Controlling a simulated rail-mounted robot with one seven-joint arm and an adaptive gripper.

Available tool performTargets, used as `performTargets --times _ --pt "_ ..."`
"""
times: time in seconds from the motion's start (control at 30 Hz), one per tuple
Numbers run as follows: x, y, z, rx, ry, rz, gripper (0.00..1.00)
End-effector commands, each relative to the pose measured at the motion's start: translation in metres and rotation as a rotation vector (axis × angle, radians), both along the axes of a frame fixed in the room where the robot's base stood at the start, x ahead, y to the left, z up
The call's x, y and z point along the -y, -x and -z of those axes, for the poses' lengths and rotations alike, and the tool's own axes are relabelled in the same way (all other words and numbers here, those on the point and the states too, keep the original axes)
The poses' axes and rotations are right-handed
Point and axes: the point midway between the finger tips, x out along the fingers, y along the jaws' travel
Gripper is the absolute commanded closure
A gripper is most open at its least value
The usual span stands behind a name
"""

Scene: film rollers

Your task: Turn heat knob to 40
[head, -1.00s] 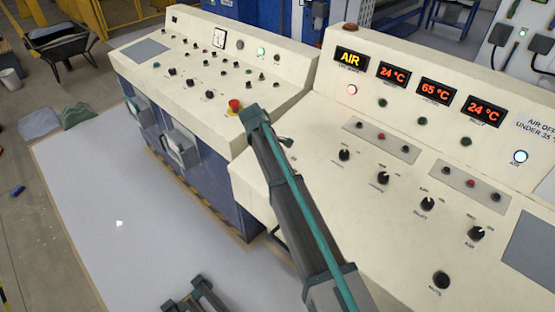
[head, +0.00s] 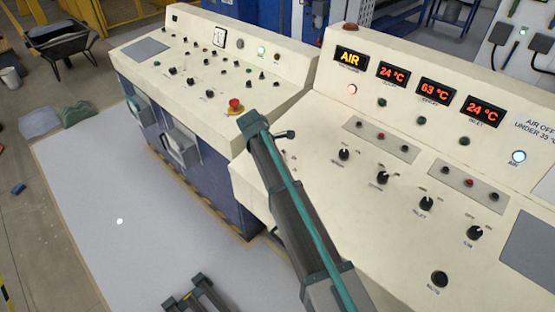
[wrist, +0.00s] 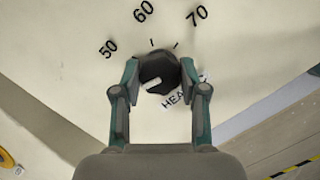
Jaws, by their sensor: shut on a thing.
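The heat knob (wrist: 161,68) is a dark round knob in the wrist view, between the two fingers of my gripper (wrist: 159,74). The fingers are shut on its left and right sides. A small white mark shows on the knob's lower left. The printed 50 (wrist: 108,50), 60 (wrist: 144,11) and 70 (wrist: 196,15) lie around its upper side. The label "HEA..." (wrist: 176,99) is partly covered by the right finger. In the head view my arm hides the heat knob.
The cream panel carries several black knobs, one at the front right (head: 440,279). Red displays read 24, 63 (head: 435,92) and 24 °C. A red emergency button (head: 235,105) stands on the left console, close to my arm. Grey floor (head: 120,190) is open at left.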

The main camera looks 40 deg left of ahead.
Motion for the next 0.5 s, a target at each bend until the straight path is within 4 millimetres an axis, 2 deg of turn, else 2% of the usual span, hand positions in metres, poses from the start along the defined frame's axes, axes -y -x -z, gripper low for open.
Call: performTargets --times 0.3,0.33,0.47,0.5 --pt "-0.0009 -0.0003 -0.0006 0.002 -0.001 -0.004 0.92" --pt "-0.0009 -0.0003 -0.0006 0.002 -0.001 -0.004 0.54" --pt "-0.0007 -0.0002 -0.0005 0.001 0.0 -0.004 0.33" --pt "-0.0006 -0.0001 -0.0004 0.001 0.0 -0.003 0.32"
